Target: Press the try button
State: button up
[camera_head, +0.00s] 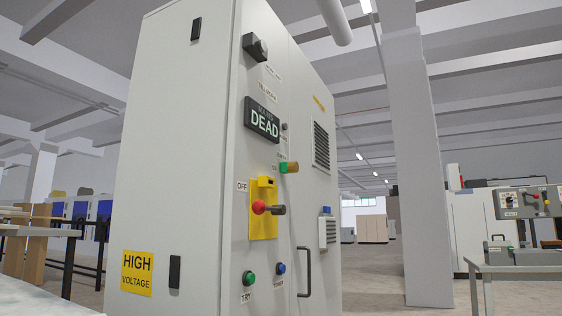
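The try button (249,278) is a round green button low on the front panel of a tall grey cabinet (180,150). A small label reading TRY (246,298) sits just below it. A blue button (281,268) is to its right at nearly the same height, with a label below it too small to read. Nothing covers the try button. My gripper is not in view.
Above the buttons are a yellow switch plate (263,226) with red and dark knobs, and a display reading DEAD (264,122). A door handle (303,272) juts out at right. A table edge (45,296) shows at lower left; open floor (375,291) lies right.

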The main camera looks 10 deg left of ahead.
aim_at(251, 277)
jog(key=k+l+u, duration=0.35)
jog(key=u, duration=0.15)
jog(key=k+l+u, duration=0.25)
jog(key=k+u, duration=0.2)
jog(key=i, duration=0.05)
